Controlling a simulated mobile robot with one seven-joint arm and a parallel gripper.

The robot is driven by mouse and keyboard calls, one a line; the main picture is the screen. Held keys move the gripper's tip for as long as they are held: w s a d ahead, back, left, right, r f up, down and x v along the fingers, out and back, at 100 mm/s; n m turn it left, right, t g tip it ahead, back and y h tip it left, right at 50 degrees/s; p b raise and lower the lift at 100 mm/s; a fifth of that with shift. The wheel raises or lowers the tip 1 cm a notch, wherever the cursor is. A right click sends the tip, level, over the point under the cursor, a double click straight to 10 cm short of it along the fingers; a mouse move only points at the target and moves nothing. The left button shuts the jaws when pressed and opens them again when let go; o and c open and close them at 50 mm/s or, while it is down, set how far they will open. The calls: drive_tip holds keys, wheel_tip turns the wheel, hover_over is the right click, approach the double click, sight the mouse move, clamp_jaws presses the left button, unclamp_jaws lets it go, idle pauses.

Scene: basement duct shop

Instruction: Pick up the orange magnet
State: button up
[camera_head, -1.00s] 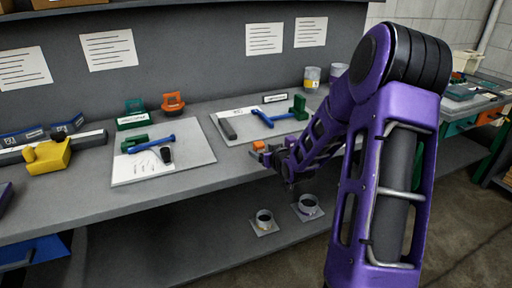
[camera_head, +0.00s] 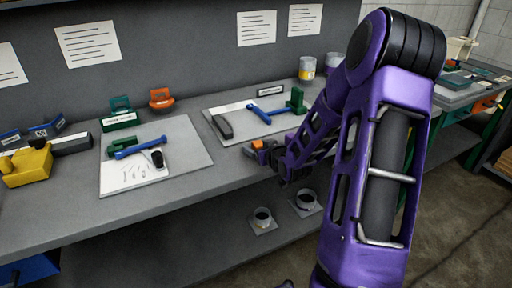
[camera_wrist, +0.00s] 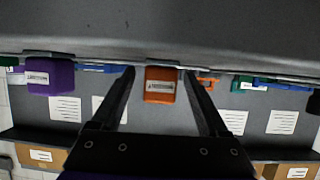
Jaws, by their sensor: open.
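An orange block (camera_head: 264,144), which I take for the orange magnet, sits near the front edge of the bench, before the right-hand white board. In the wrist view the block (camera_wrist: 160,85) shows a white label and appears upside down, between the ends of my two dark fingers. My gripper (camera_head: 268,156) is open at the block; it also shows in the wrist view (camera_wrist: 160,76). A gap shows between each finger and the block's sides. I cannot tell how far the fingers reach around it. My arm hides part of the bench to the right.
A purple labelled block (camera_wrist: 50,78) stands to one side in the wrist view. A second orange piece with a handle (camera_head: 161,98) stands at the back beside a green one (camera_head: 119,114). The bench front left of my gripper is clear.

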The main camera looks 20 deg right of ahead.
clamp_jaws()
idle(0.3)
